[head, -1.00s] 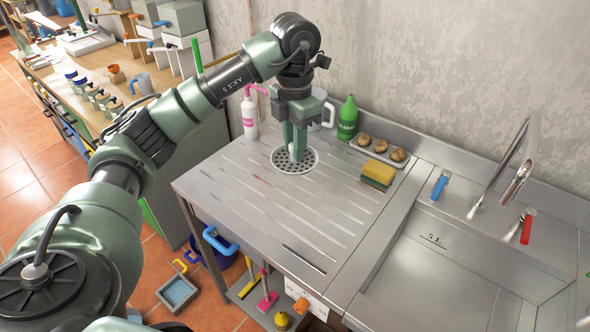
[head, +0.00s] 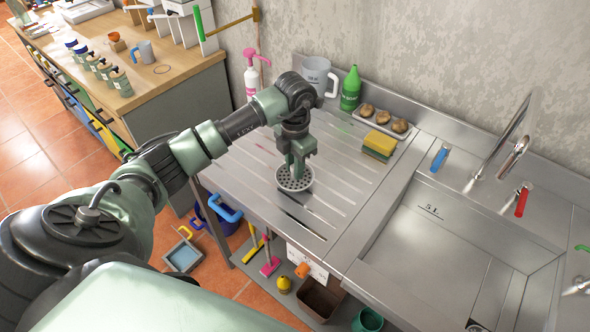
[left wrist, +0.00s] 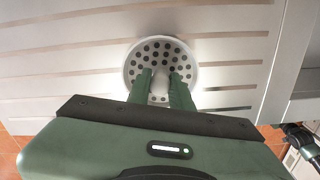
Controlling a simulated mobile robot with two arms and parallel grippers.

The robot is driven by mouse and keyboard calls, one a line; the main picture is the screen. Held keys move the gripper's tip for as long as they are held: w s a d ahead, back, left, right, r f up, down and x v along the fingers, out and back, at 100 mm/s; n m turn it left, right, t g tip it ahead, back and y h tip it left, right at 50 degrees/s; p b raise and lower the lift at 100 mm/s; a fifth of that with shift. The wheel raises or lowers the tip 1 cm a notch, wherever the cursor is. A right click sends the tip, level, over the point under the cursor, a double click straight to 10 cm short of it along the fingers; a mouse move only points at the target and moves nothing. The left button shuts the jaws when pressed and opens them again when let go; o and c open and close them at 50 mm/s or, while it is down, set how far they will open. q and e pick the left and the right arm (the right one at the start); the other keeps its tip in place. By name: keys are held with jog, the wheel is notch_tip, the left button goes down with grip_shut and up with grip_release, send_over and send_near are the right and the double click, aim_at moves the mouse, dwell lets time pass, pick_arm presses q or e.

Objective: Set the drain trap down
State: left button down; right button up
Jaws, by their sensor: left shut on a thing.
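The drain trap (head: 295,184) is a round, pale metal disc full of holes with a small knob on top. My left gripper (head: 296,164) points down and is shut on the knob, holding the disc over the ribbed steel drainboard (head: 345,165). In the left wrist view the two green fingers (left wrist: 160,82) sit either side of the knob, and the perforated disc (left wrist: 160,50) shows beyond them. I cannot tell whether the disc touches the board or hangs just above it.
A sponge (head: 379,145), a tray of brown round things (head: 382,123), a green bottle (head: 350,89), a grey jug (head: 319,76) and a pink-topped bottle (head: 251,80) stand along the back. The sink basin (head: 450,245) is at right. The board's middle and right are clear.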

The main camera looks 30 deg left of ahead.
pick_arm(q)
notch_tip(320, 180, down, 2)
jog(key=shift+f, duration=0.25)
jog(key=shift+f, duration=0.1)
jog(key=c, duration=1.3)
grip_release()
jog(key=shift+o, duration=0.2)
